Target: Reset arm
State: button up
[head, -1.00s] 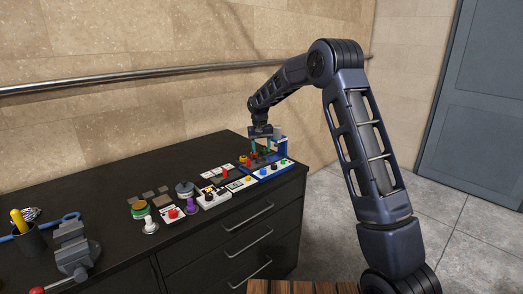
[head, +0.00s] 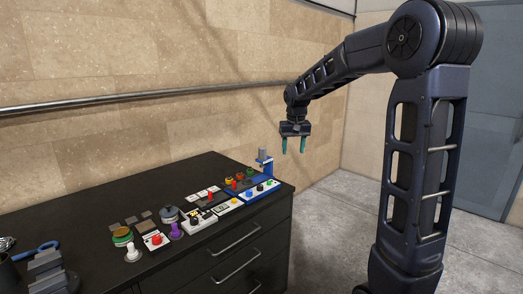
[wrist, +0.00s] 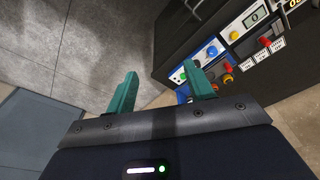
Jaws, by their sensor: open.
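My gripper (head: 294,146) hangs with its teal fingers pointing down, in the air to the right of and above the blue press station (head: 264,161) at the far right end of the black cabinet. The fingers are apart and nothing shows between them. In the wrist view the two teal fingers of my gripper (wrist: 163,90) are spread, with floor and the cabinet's edge beyond them. My arm is raised, with its elbow at the upper right of the head view.
The black cabinet (head: 95,191) carries several button panels, a red button box (head: 155,240), a purple knob (head: 176,231) and a grey vise (head: 47,270). A metal rail (head: 130,102) runs along the wall. Grey floor right of the cabinet is clear.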

jog(key=s+d+r+t, duration=0.1)
jog(key=s+d+r, duration=0.1)
jog(key=s+d, duration=0.45)
jog(key=s+d+r, duration=0.1)
jog(key=s+d, duration=0.3)
jog(key=s, duration=0.5)
jog(key=s+d+f+t, duration=0.1)
jog(key=s+d+f, duration=0.1)
jog(key=s, duration=0.5)
jog(key=s+d+f+m, duration=0.1)
jog(key=s+d+f, duration=0.1)
jog(key=s, duration=0.6)
jog(key=shift+d+m+t, duration=0.3)
jog(key=shift+d+t, duration=0.1)
jog(key=shift+d, duration=0.15)
